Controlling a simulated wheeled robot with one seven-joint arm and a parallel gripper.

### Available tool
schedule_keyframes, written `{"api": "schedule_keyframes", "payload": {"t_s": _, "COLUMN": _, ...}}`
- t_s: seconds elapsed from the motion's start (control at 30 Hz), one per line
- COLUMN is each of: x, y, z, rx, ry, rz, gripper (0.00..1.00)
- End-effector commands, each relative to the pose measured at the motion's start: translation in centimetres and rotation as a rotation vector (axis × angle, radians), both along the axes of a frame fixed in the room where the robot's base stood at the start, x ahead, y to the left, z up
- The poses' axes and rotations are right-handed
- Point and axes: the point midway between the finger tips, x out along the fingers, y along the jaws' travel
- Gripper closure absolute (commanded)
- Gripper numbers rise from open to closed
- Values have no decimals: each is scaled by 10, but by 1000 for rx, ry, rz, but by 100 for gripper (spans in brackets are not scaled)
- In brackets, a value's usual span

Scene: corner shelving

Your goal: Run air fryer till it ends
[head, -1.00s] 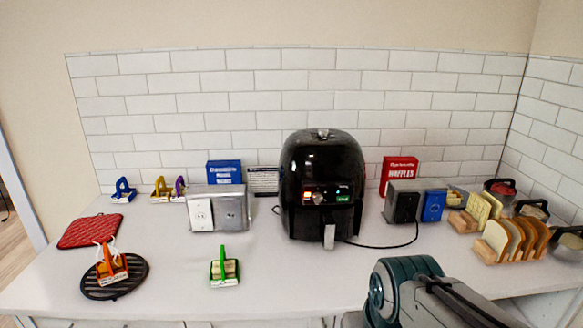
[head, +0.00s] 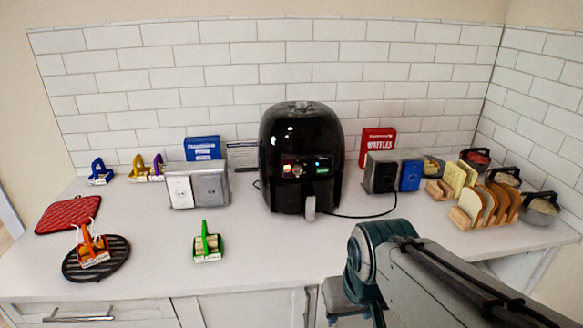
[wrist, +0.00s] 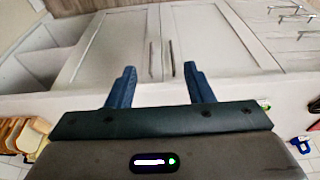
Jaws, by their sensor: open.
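The black air fryer (head: 302,150) stands upright on the white counter near the tiled back wall. Its front panel (head: 306,169) shows an orange-red light on the left, a knob in the middle and a green-blue light on the right. Its drawer handle (head: 310,208) points to the front, and the drawer looks closed. My gripper (wrist: 157,90) shows in the wrist view with its two blue fingers apart and nothing between them. It faces cabinet doors there, apart from the air fryer. In the head view my arm is at the lower right and the fingers are not visible.
A grey outlet box (head: 380,173) with a black plug and cord is right of the fryer; another outlet box (head: 197,186) is left. Bread racks (head: 488,205) and pots (head: 541,207) crowd the right end.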

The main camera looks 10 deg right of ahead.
Motion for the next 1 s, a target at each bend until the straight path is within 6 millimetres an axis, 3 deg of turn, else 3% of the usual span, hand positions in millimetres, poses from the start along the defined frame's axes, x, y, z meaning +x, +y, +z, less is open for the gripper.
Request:
{"api": "schedule_keyframes", "payload": {"t_s": 0.27, "x": 0, "y": 0, "z": 0, "rx": 0, "ry": 0, "rz": 0, "gripper": 53}}
{"api": "schedule_keyframes", "payload": {"t_s": 0.43, "x": 0, "y": 0, "z": 0, "rx": 0, "ry": 0, "rz": 0, "gripper": 100}}
{"api": "schedule_keyframes", "payload": {"t_s": 1.0, "x": 0, "y": 0, "z": 0, "rx": 0, "ry": 0, "rz": 0, "gripper": 100}}
